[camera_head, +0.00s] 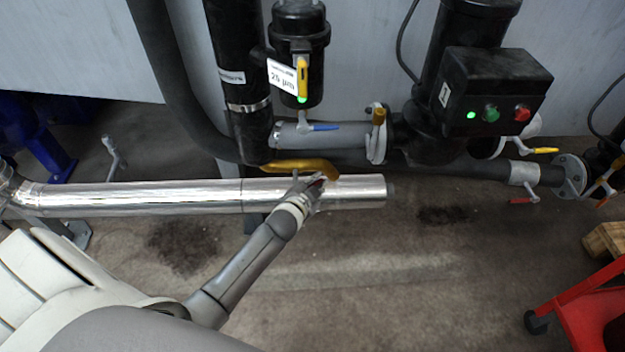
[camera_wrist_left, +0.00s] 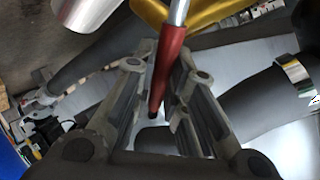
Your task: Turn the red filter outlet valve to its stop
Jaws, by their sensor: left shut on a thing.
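The red valve handle (camera_wrist_left: 168,62) runs between my left gripper's fingers in the left wrist view, with a bare metal stem above it. My left gripper (camera_wrist_left: 158,78) is shut on this handle. In the head view my left gripper (camera_head: 308,188) is at the silver pipe, just below a yellow curved pipe piece. Only a little red shows at the fingers there, and the valve body is hidden. My right gripper is not in view.
The shiny silver pipe (camera_head: 130,197) crosses in front, close to my left gripper. The yellow curved piece (camera_head: 298,165) lies just above. The black filter housing (camera_head: 299,45) and control box (camera_head: 495,92) stand behind. A red cart (camera_head: 590,305) is at lower right; the middle floor is clear.

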